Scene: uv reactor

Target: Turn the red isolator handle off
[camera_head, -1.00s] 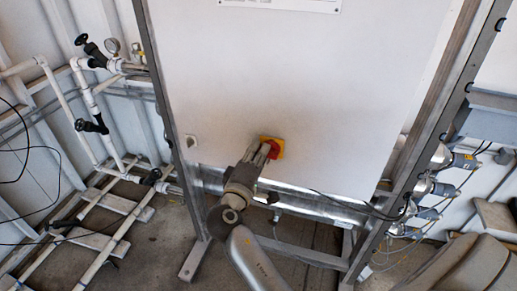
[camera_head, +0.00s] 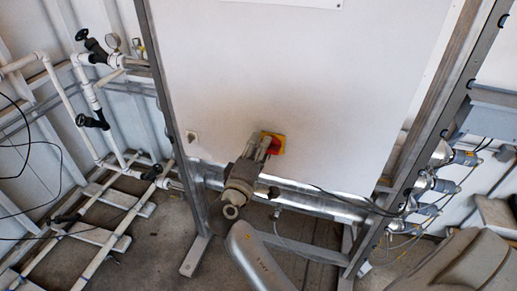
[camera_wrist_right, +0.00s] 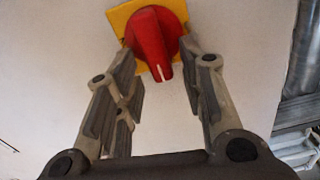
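The red isolator handle (camera_wrist_right: 154,42) sits on a yellow plate (camera_wrist_right: 121,17) on the white panel. In the right wrist view its white mark points down and slightly right. In the head view the red handle (camera_head: 275,144) and yellow plate show just beyond my right gripper (camera_head: 265,147). In the wrist view my right gripper (camera_wrist_right: 166,70) is open, with one finger on each side of the handle's lower part. I cannot tell whether either finger touches it. My left gripper is not in view.
The white panel (camera_head: 285,70) stands in a metal frame (camera_head: 163,95). A silver pipe (camera_head: 320,203) runs along its lower edge. White pipes with black valves (camera_head: 92,122) stand at the left. Several cylindrical fittings (camera_head: 440,157) are at the right.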

